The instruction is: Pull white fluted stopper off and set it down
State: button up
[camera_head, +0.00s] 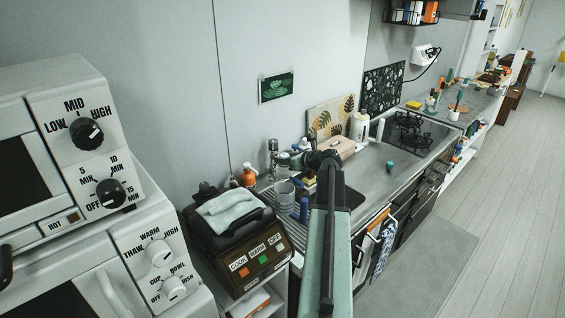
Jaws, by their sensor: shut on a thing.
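My gripper (314,159) is small and dark in the camera_head view, at the far end of my teal arm, over the counter. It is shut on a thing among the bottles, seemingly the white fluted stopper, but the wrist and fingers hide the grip. A small pale top (304,144) shows just behind the gripper. I cannot tell whether it is part of the stopper or of another bottle. Whether the stopper is seated or lifted off is also hidden.
A dark toaster-like appliance (237,238) stands nearer. A wooden box (335,147) and a white kettle (359,128) stand behind.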

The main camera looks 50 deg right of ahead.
aim_at(285, 155)
grip_shut()
jog(key=shift+r+p, duration=2.25)
notch_tip(285, 155, up, 4)
jog(key=p, duration=0.4)
jog(key=shift+f, duration=0.1)
